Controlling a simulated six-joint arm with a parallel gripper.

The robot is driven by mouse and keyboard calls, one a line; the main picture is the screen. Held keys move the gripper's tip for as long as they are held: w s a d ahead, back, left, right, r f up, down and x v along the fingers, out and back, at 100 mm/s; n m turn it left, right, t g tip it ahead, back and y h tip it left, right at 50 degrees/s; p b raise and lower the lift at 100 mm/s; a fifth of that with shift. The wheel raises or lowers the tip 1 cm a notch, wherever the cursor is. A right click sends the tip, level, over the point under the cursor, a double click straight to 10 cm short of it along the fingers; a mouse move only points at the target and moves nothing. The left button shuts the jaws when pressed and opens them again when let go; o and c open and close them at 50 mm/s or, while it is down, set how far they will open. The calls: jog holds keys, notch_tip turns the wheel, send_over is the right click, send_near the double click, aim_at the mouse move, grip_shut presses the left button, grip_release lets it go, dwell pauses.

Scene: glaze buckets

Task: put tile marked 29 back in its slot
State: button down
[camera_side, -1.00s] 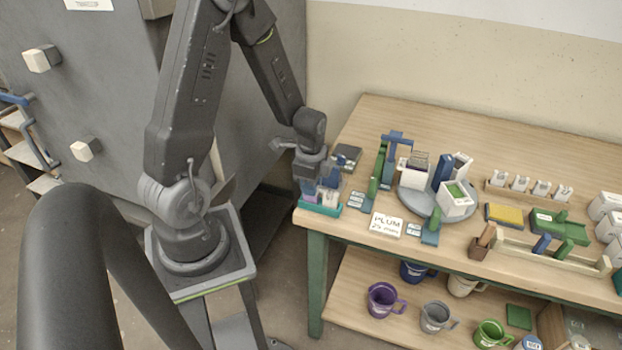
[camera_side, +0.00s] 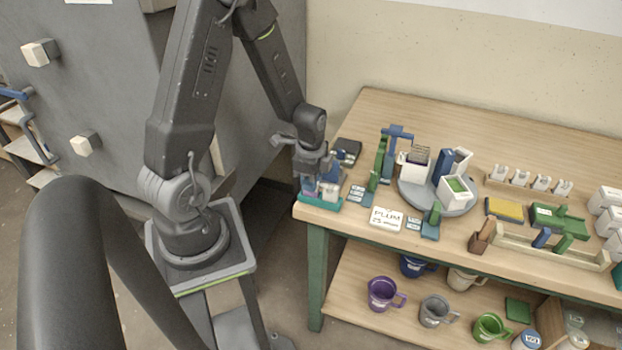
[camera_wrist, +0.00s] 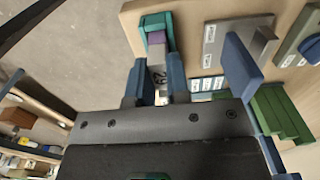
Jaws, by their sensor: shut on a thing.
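The tile marked 29 (camera_wrist: 159,86) is pale grey and sits between the two blue fingers of my gripper (camera_wrist: 157,80) in the wrist view. My gripper, also at the table's left end in the side view (camera_side: 321,182), is shut on this tile. A teal rack (camera_wrist: 149,20) lies just beyond it and holds a purple tile (camera_wrist: 156,38). The rack also shows low at the table's left front corner in the side view (camera_side: 319,204). My fingers hide the lower part of the tile, so I cannot tell whether it touches a slot.
A white sign card reading PLUM (camera_side: 386,219) lies to the right, with small label plates beside it. A round grey turntable (camera_side: 412,199) carries white bins. A dark block (camera_side: 347,151) sits behind my gripper. Mugs stand on the lower shelf (camera_side: 350,293).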

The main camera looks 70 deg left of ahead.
jog(key=shift+f, duration=0.15)
jog(key=c, duration=1)
grip_release()
jog(key=shift+r, duration=3.55)
jog(key=shift+d+r, duration=0.1)
jog(key=shift+r, duration=0.1)
jog(key=s+d+r+n+t, duration=0.2)
jog(key=d+r+n, duration=0.1)
jog(key=d+r, duration=0.2)
jog(key=s+d+r+n+t, duration=0.1)
jog(key=s+d+r+n, duration=0.2)
jog(key=d+r, duration=0.2)
jog(key=s+d+r+n+t, duration=0.2)
jog(key=s+d+r+n, duration=0.1)
jog(key=d+r, duration=0.2)
jog(key=shift+s+d+r+t, duration=0.15)
jog(key=shift+d+r, duration=0.05)
jog(key=shift+r, duration=0.5)
jog(key=shift+s+d+r+t, duration=0.1)
jog(key=shift+d+r+t, duration=0.05)
jog(key=shift+r, duration=0.55)
